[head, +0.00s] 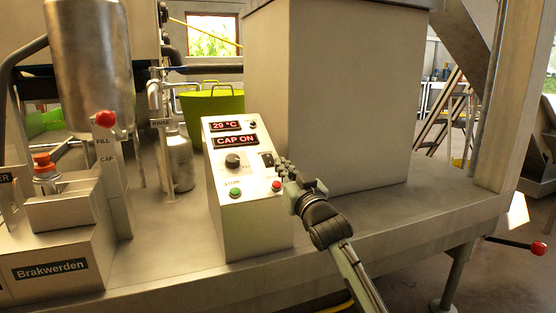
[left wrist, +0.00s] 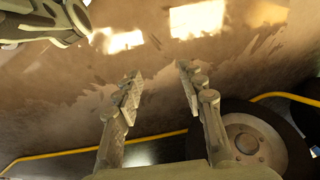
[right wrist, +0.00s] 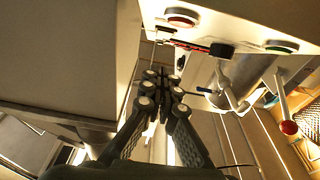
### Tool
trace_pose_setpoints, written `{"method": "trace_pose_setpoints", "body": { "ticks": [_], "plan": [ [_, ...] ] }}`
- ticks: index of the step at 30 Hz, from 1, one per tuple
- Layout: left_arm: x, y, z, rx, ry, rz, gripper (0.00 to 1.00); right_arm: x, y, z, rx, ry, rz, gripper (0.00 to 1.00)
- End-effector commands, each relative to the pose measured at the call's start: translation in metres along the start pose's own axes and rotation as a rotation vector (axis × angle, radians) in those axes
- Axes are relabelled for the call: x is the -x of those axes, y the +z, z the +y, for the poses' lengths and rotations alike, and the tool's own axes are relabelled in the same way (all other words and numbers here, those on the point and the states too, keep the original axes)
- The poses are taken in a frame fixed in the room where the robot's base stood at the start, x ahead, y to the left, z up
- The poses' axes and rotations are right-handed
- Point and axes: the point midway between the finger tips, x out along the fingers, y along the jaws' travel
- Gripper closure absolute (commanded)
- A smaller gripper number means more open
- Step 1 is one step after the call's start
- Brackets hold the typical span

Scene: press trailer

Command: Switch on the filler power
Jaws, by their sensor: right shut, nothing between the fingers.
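The filler control box (head: 240,215) stands on the steel deck in the head view, its sloped face showing two lit red displays reading "29 °C" and "CAP ON" (head: 235,141). A small black switch (head: 266,159) sits at the right of the face; its label and position are too small to read. My right gripper (head: 282,166) is shut and empty, its fingertips close to the switch at the box's right edge; contact cannot be told. In the right wrist view, the shut fingers (right wrist: 161,82) lie below the panel. My left gripper (left wrist: 160,85) is open and empty above the floor.
The face also carries a black knob (head: 233,161), a green button (head: 236,192) and a red button (head: 276,185) near my right gripper. A large grey housing (head: 325,100) stands behind. A red-knobbed lever (head: 105,119) is left. A wheel (left wrist: 245,145) lies near my left gripper.

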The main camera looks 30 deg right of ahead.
Motion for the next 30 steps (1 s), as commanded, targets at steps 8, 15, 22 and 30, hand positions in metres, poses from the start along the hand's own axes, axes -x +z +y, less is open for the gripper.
{"method": "trace_pose_setpoints", "body": {
  "ticks": [8, 15, 22, 30],
  "plan": [
    [0.017, -0.012, -0.002, 0.008, -0.002, 0.014, 0.6, 0.047, 0.009, 0.0, -0.001, 0.0, -0.001, 1.0],
    [0.022, -0.014, -0.003, 0.008, -0.005, 0.014, 0.6, 0.058, 0.01, 0.0, -0.001, 0.0, 0.001, 1.0],
    [0.022, -0.014, -0.003, 0.008, -0.005, 0.014, 0.6, 0.058, 0.009, 0.0, 0.0, 0.0, 0.001, 1.0],
    [0.022, -0.014, -0.003, 0.008, -0.005, 0.014, 0.6, 0.058, 0.01, 0.0, 0.0, 0.0, 0.0, 1.0]
  ]
}}
